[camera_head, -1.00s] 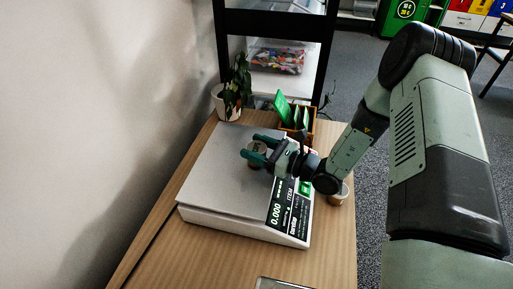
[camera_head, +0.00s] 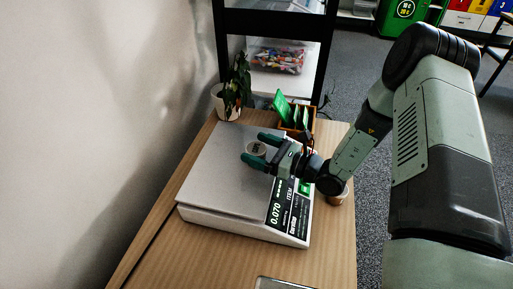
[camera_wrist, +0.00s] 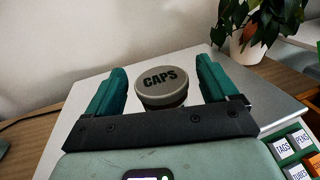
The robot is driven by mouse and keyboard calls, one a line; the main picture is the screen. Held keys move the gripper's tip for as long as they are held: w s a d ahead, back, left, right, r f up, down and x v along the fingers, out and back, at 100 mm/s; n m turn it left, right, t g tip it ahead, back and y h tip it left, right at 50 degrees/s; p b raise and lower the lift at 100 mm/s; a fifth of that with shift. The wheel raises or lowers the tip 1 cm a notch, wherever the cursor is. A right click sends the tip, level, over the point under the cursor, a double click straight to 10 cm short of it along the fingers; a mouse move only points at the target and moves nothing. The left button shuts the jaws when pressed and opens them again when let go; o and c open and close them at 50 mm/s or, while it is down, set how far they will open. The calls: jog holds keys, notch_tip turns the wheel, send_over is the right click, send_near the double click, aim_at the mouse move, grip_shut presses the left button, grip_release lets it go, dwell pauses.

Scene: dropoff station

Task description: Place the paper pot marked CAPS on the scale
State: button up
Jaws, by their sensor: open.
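The paper pot marked CAPS (camera_wrist: 160,82) stands upright on the scale's steel plate, its dark lettering readable on the lid in the wrist view. It also shows in the head view (camera_head: 256,148), partly hidden by my gripper. My gripper (camera_head: 257,149) is open, with one green finger on each side of the pot; in the wrist view a gap shows between each finger (camera_wrist: 160,85) and the pot. The scale (camera_head: 215,172) sits on the wooden table, and its display reads 0.070.
A potted plant (camera_head: 232,93) stands at the table's back left. A wooden box with green cards (camera_head: 291,112) is behind the scale. Another small pot (camera_head: 338,197) stands right of the scale, under my arm. A flat object (camera_head: 278,284) lies at the front edge.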

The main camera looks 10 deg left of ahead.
jog(key=v, duration=1.1)
